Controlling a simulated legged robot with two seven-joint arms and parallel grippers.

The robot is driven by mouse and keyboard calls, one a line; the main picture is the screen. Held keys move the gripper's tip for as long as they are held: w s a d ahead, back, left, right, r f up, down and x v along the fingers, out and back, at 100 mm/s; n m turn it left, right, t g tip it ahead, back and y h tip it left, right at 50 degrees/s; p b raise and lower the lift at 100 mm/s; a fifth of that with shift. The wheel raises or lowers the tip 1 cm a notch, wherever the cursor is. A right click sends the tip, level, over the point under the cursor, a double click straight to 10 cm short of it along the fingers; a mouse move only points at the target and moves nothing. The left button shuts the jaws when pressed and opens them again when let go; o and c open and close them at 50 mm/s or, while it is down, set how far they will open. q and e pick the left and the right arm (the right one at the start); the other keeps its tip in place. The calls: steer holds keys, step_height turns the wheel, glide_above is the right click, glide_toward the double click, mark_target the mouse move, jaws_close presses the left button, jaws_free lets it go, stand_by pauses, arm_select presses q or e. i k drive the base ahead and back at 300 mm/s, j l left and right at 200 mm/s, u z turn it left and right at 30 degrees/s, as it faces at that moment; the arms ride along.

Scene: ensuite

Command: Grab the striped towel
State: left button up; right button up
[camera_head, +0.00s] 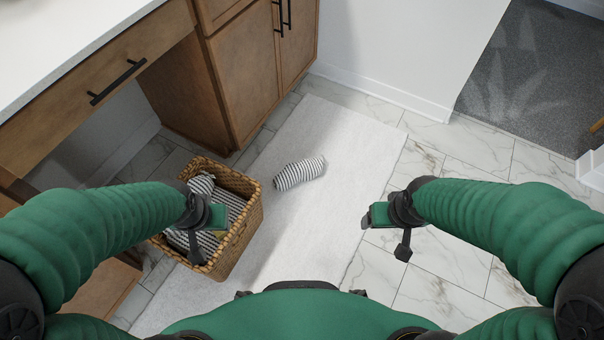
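A striped towel (300,173), rolled, in dark and white stripes, lies on the white rug in the middle of the view. More striped cloth (232,202) lies inside the wicker basket (257,204) at the left. My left gripper (213,217) is over the basket and hides part of the cloth; it appears apart from the rolled towel. My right gripper (370,216) is to the right of the rug's edge, below and right of the rolled towel, with nothing seen in it. The finger gaps of both grippers are too small to tell.
The white rug (343,130) runs across marble tile floor (437,290). A wooden vanity (245,75) with a white counter (60,40) stands at the left and back. A white wall (385,50) is behind. Grey carpet (540,90) lies at the upper right. The rug around the rolled towel is clear.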

mark_target(305, 170)
steer(key=i+l+u, duration=0.2)
steer(key=i+l, duration=0.55)
steer(key=i+l+u, duration=0.15)
steer(key=i+l, duration=0.6)
steer(key=l, duration=0.15)
